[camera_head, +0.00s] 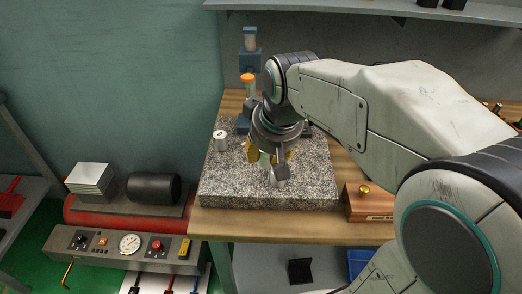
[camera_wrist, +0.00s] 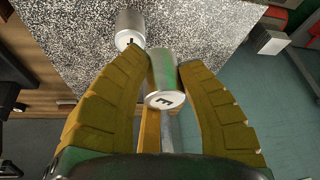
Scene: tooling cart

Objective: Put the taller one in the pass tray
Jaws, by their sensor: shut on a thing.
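My gripper (camera_head: 268,158) is over the granite plate (camera_head: 225,188). In the wrist view its yellow fingers (camera_wrist: 168,85) are shut on a metal cylinder (camera_wrist: 164,75) with a greenish side and a letter on its end face. A second, pale metal cylinder (camera_head: 220,140) stands on the plate left of the gripper; a pale cylinder also shows beyond the fingers in the wrist view (camera_wrist: 129,27). I cannot compare their heights surely. I cannot identify the pass tray.
A blue stand (camera_head: 250,62) with an orange top part rises behind the gripper. A wooden block with a brass knob (camera_head: 368,205) sits right of the plate. The plate's front is clear.

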